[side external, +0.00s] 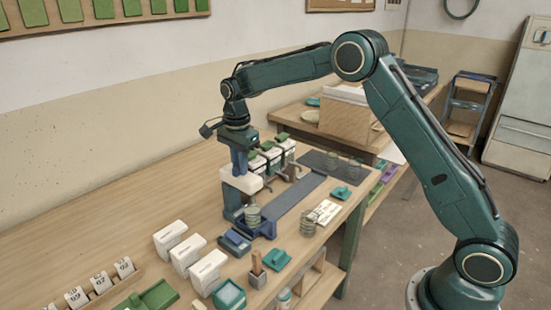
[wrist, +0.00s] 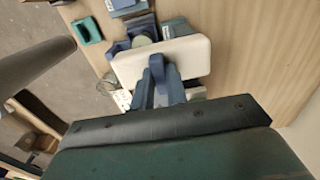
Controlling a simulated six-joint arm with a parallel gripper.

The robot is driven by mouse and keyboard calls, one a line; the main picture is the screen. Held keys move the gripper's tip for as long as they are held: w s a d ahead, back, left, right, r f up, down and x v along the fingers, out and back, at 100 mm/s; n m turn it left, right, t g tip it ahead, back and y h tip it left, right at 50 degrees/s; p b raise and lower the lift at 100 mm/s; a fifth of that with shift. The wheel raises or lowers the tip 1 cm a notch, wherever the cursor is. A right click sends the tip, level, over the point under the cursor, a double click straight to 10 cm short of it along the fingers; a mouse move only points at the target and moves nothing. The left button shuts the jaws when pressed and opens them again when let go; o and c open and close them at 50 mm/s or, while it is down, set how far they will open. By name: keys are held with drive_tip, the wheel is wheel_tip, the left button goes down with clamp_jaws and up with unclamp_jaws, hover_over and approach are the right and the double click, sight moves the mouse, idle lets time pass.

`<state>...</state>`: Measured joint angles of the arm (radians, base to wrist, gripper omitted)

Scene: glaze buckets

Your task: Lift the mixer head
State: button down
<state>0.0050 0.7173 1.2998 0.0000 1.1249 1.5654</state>
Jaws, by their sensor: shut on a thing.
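The mixer stands on the wooden table in the side external view. Its white mixer head (side external: 241,179) sits on a dark blue column, above a blue base (side external: 262,231). A ribbed glass jar (side external: 253,214) stands below the head's front end. My gripper (side external: 239,170) comes down from above with its blue fingers shut on the mixer head. In the wrist view the white head (wrist: 190,58) lies across the middle, with the fingers (wrist: 158,75) at its near edge. The fingers' exact contact is partly hidden. The head looks roughly level.
White containers (side external: 187,253) stand left of the mixer, with a blue block (side external: 234,243) beside its base. Several green-lidded buckets (side external: 271,154) stand close behind. Jars (side external: 307,225) and a teal holder (side external: 276,260) are to the right.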

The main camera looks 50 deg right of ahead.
drive_tip(key=shift+r, duration=0.1)
drive_tip(key=c, duration=1.5)
unclamp_jaws()
drive_tip(key=shift+r, duration=3.4)
